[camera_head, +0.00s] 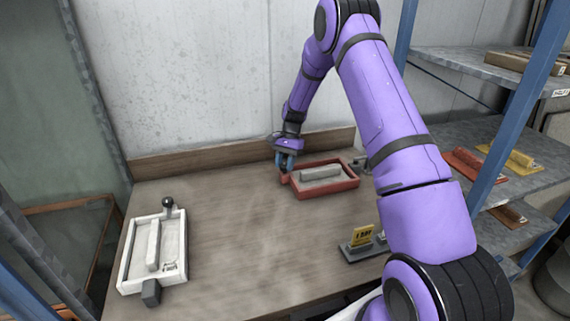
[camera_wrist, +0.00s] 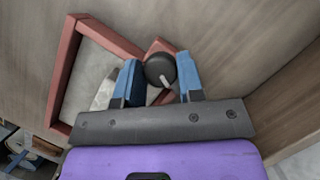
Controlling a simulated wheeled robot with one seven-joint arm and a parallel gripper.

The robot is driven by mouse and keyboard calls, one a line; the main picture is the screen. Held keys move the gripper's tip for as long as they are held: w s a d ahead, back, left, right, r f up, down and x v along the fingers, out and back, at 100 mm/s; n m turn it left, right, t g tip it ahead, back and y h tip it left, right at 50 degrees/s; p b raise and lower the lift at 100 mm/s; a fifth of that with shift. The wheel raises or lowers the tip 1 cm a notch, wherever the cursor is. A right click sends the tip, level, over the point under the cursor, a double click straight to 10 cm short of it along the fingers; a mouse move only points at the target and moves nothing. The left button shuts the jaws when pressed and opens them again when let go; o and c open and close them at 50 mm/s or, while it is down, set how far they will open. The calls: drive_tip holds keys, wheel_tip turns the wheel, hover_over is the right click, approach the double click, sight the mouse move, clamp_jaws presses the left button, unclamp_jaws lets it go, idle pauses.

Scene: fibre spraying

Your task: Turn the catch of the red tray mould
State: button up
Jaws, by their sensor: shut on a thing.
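The red tray mould (camera_head: 330,192) lies at the back of the wooden table in the head view, with a grey block inside it. Its red wall (camera_wrist: 66,75) also shows at the left of the wrist view. The catch, a dark round knob (camera_wrist: 158,68), sits at the mould's corner in the wrist view. My gripper (camera_head: 286,163) is at the mould's left end in the head view. In the wrist view its blue fingers (camera_wrist: 160,78) stand on both sides of the knob and are shut on it. In the head view the catch is hidden behind the fingers.
A white tray mould (camera_head: 126,275) with a dark ball knob lies at the table's front left. A grey stand with a yellow card (camera_head: 363,236) is at the right. A wooden ledge (camera_head: 200,155) runs along the back. Blue-framed shelves stand at right. The table's middle is clear.

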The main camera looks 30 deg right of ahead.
drive_tip(key=shift+n+g+h, duration=0.5)
drive_tip(key=shift+n+h, duration=0.1)
drive_tip(key=shift+n, duration=1.7)
drive_tip(key=o, duration=0.9)
drive_tip(key=shift+w+r, duration=0.1)
drive_tip(key=v, duration=1)
drive_tip(key=shift+w+r, duration=0.15)
drive_tip(key=shift+r, duration=0.1)
